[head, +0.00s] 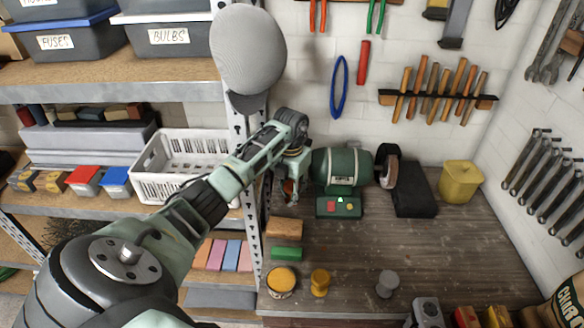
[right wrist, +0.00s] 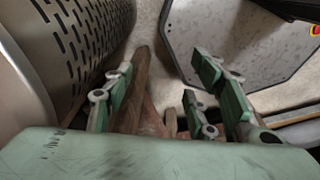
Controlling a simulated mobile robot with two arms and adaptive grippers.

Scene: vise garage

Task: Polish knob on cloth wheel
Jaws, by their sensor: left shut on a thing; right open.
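A green bench polisher (head: 340,167) stands at the back of the workbench. A dark-rimmed wheel (head: 387,166) is on its right end. Its left end is hidden behind my left arm, so I cannot make out a cloth wheel there. My left gripper (head: 291,192) points down beside that left end. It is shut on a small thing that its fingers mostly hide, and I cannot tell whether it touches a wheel. A yellow knob-like piece (head: 320,282) and a grey one (head: 388,283) stand at the bench front. My right gripper (right wrist: 165,88) is open and empty in the right wrist view.
A switch box (head: 340,207) with red and green buttons sits before the polisher. A tan bar (head: 284,229), a green bar (head: 286,253) and a yellow-filled tin (head: 281,281) lie along the left bench edge. A yellow bin (head: 460,181) stands back right. The bench middle is clear.

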